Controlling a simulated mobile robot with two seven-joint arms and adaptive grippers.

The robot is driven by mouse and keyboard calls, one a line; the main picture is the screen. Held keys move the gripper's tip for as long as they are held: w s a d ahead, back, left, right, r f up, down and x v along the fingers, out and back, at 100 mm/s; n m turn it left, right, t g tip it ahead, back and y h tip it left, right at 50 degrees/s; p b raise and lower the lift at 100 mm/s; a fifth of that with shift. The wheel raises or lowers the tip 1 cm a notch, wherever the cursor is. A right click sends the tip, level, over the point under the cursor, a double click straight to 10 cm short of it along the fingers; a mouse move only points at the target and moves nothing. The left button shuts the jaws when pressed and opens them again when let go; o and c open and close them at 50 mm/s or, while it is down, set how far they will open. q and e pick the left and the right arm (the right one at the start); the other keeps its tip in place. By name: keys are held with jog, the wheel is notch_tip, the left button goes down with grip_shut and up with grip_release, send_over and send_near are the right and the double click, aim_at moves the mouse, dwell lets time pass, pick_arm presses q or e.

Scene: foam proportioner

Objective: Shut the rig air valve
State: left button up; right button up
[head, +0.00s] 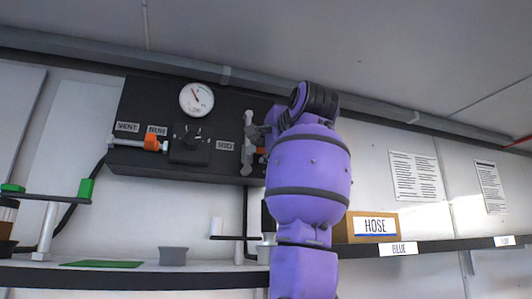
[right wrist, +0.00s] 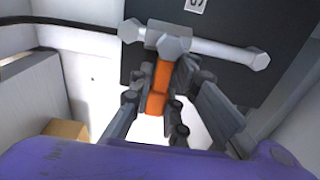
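The rig valve sits at the right of a black panel (head: 150,88), beside the label RIG (head: 224,146). Its grey fittings and pipe (head: 248,150) show in the head view; its orange handle is mostly hidden there by my right gripper (head: 258,140). In the right wrist view the orange handle (right wrist: 160,82) points down from the grey hex-ended pipe (right wrist: 225,50). The fingers of my right gripper (right wrist: 166,100) stand on both sides of the handle, spread, with light gaps visible. I cannot tell whether either finger touches it. My left gripper is not in view.
Below is a shelf (head: 120,278) with a grey cup (head: 173,256). A HOSE box (head: 372,227) stands right of my arm.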

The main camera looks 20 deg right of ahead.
jog(key=o, duration=0.5)
jog(key=shift+s+d, duration=0.1)
jog(key=shift+s, duration=0.1)
jog(key=s, duration=1.1)
jog(key=shift+s+d+f, duration=0.1)
jog(key=shift+s+d, duration=0.1)
jog(key=shift+s, duration=0.2)
